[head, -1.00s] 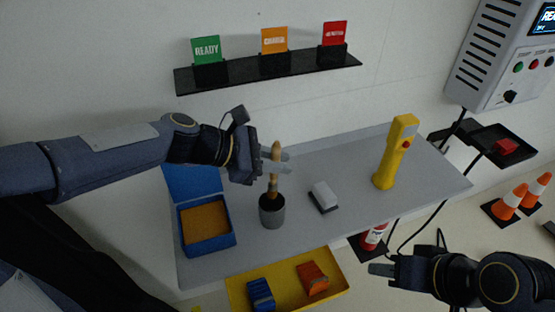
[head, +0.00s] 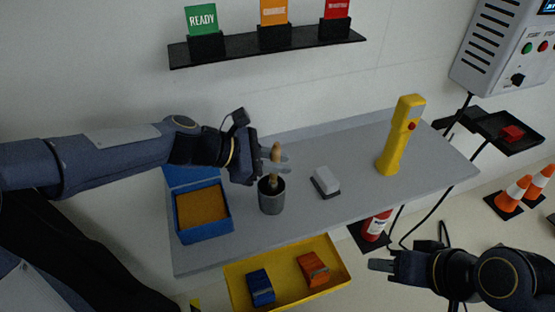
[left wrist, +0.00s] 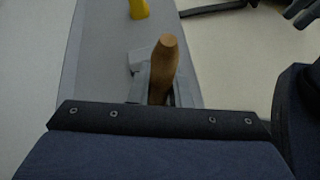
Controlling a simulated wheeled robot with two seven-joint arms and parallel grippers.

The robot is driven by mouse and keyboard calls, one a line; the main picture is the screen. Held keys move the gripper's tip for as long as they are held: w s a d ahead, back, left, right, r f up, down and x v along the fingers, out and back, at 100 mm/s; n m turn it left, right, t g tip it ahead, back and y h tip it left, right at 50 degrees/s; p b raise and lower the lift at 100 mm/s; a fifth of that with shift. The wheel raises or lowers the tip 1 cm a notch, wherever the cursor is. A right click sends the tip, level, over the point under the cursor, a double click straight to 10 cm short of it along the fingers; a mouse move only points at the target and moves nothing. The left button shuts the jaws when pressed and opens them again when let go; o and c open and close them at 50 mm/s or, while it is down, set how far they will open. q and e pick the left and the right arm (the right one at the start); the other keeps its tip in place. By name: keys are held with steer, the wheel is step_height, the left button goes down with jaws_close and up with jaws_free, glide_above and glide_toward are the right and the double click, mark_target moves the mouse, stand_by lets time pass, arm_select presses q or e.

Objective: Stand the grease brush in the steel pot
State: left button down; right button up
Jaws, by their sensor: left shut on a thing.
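The grease brush (head: 275,153) has a wooden handle and stands roughly upright. My left gripper (head: 275,161) is shut on its handle. In the left wrist view the brush handle (left wrist: 164,68) rises between the fingers. My right gripper (head: 382,266) is in front of the cart at the lower right, away from the pot; its finger gap is not clear.
A blue box with an orange-brown filling (head: 205,237) stands left of the pot. A white-topped block (head: 326,181) and a yellow handheld device (head: 400,140) stand to the right on the grey cart top (head: 330,216). A yellow tray (head: 335,276) sits below the front edge.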

arm_select(q)
steer(key=c, duration=1.3)
jaws_free()
steer(key=shift+o, duration=0.2)
steer(key=v, duration=0.8)
